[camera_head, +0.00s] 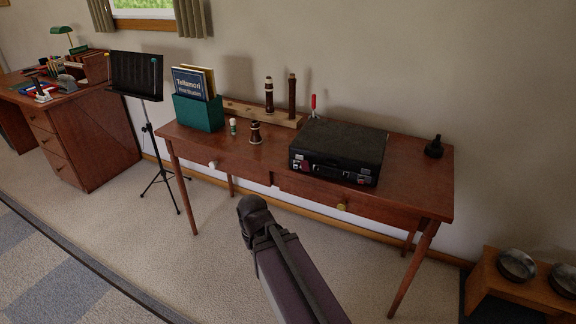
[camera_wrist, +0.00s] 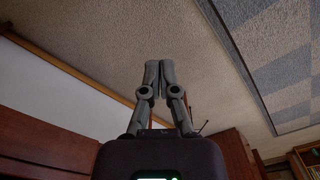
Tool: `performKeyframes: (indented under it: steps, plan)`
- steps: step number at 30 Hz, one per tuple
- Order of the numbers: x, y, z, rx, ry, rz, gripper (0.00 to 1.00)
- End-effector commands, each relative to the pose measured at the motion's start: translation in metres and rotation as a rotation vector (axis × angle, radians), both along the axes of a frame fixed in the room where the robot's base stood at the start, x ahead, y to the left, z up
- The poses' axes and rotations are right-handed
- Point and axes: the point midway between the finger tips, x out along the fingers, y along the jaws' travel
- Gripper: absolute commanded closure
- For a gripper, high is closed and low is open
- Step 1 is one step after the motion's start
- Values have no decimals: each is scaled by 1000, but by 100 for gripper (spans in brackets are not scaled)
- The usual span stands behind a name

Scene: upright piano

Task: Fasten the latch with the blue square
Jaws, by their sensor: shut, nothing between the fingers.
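A black case (camera_head: 340,148) lies closed-looking on the wooden table (camera_head: 420,190). Its front face has a left latch (camera_head: 304,165) with a small red mark by it, and a right latch (camera_head: 364,180). Both are small, and I cannot tell whether either is fastened. I cannot make out a blue square on either one. My gripper (camera_wrist: 151,78) is shut and empty in the wrist view, with carpet behind its fingers. The case is not visible in that view. In the head view my arm is in front of the table, below and left of the case.
The table also holds a green box of books (camera_head: 198,113), a wooden rack (camera_head: 260,114) with dark instrument joints, and a small black object (camera_head: 434,148). A music stand (camera_head: 137,76) stands left. Two drawer knobs face the front. Carpet in front of the table is clear.

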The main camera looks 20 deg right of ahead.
Motion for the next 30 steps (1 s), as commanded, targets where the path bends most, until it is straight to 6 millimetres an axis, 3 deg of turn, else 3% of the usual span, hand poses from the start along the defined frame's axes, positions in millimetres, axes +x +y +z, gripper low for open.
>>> performKeyframes:
  steps: [8, 14, 20, 30]
  plan:
    - [0, 0, 0, -2, 0, 0, 100]
    - [12, -7, -5, -51, 5, 4, 100]
    - [43, -31, -14, -207, 17, 21, 100]
    - [128, -84, -11, -650, 44, 31, 100]
